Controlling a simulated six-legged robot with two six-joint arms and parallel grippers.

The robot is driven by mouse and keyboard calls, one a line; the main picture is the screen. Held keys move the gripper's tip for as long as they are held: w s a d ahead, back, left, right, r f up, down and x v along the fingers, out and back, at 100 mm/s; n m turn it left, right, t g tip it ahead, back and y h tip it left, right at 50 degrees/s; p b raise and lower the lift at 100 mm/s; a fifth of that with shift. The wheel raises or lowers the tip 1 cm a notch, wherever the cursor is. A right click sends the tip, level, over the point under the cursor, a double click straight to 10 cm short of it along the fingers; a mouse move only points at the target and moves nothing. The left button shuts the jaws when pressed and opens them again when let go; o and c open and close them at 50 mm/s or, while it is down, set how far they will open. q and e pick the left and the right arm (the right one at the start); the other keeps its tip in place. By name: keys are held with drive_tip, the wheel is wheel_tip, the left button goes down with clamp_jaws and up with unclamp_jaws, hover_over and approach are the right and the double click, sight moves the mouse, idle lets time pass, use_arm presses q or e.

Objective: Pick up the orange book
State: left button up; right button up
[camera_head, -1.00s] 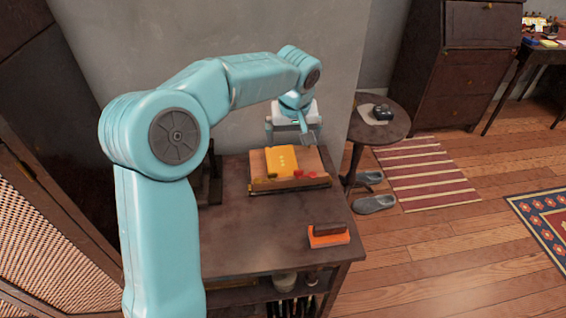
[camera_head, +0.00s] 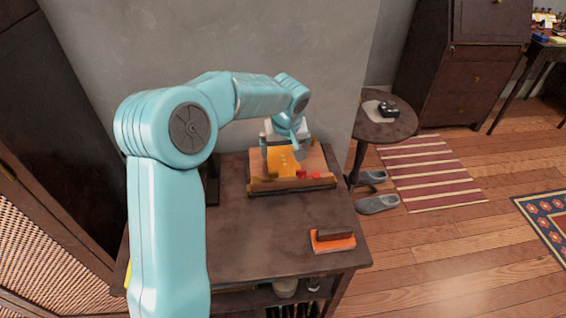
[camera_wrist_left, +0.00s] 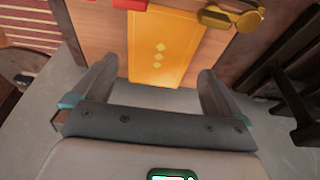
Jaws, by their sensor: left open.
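The orange book (camera_head: 272,165), yellow-orange with small pale diamonds on its cover, lies on a wooden slanted stand (camera_head: 318,164) on the dark table. It also shows in the left wrist view (camera_wrist_left: 162,42), in line with the gap between my fingers. My left gripper (camera_head: 283,152) is open and empty at the book's far end, partly covering it in the head view. In the left wrist view its fingers (camera_wrist_left: 157,78) are spread wider than the book, one to each side. I cannot tell whether they touch the stand. My right gripper is not in view.
Yellow glasses (camera_wrist_left: 236,15) and a red item (camera_wrist_left: 130,4) lie at the book's near end. An orange block with a dark top (camera_head: 333,243) sits at the table's front right. The wall (camera_head: 330,70) stands close behind; the table's middle (camera_head: 265,225) is clear.

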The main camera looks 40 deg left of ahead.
sight(283, 160)
use_arm(q)
drive_tip(key=x, duration=0.5)
drive_tip(key=shift+a+f, duration=0.1)
drive_tip(key=c, duration=0.8)
